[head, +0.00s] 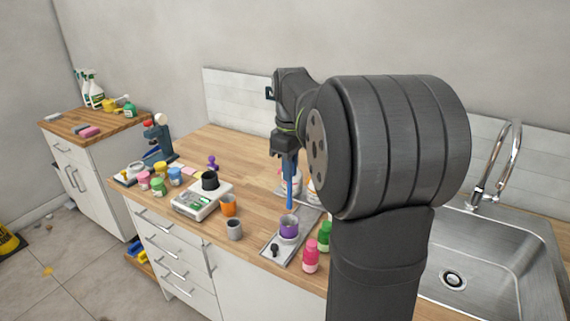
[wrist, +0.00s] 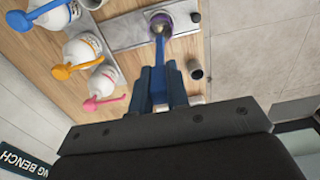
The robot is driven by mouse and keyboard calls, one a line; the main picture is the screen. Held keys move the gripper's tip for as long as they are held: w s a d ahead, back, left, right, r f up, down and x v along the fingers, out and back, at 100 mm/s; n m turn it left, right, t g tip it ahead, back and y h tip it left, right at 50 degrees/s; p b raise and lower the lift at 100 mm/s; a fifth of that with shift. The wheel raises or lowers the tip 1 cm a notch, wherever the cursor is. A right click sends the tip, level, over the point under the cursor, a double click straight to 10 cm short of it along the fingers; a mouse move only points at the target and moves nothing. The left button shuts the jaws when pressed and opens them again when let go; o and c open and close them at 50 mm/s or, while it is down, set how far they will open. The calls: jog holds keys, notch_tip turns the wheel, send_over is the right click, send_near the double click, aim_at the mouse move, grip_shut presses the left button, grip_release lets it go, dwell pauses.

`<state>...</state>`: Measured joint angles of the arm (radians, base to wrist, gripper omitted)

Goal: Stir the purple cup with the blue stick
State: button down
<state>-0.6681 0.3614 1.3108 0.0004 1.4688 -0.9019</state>
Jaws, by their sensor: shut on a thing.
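The purple cup (head: 289,226) stands upright on a grey metal tray (head: 271,247) near the counter's front edge. My gripper (head: 289,157) is above it, shut on the blue stick (head: 290,190), which hangs down nearly upright. The stick's lower end is at the cup's mouth; in the head view I cannot tell how deep it reaches. In the wrist view the gripper (wrist: 160,90) holds the stick (wrist: 160,48), whose far end overlaps the opening of the purple cup (wrist: 161,20).
An orange cup (head: 229,205) and a grey cup (head: 234,229) stand left of the tray. Pink (head: 310,256) and green (head: 324,236) bottles stand close on its right. A scale (head: 195,204) is further left, the sink (head: 480,265) at right. White bottles with coloured spouts (wrist: 82,48) show in the wrist view.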

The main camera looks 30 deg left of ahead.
aim_at(289, 201)
jog(key=shift+f, duration=4.8)
jog(key=shift+s, duration=0.1)
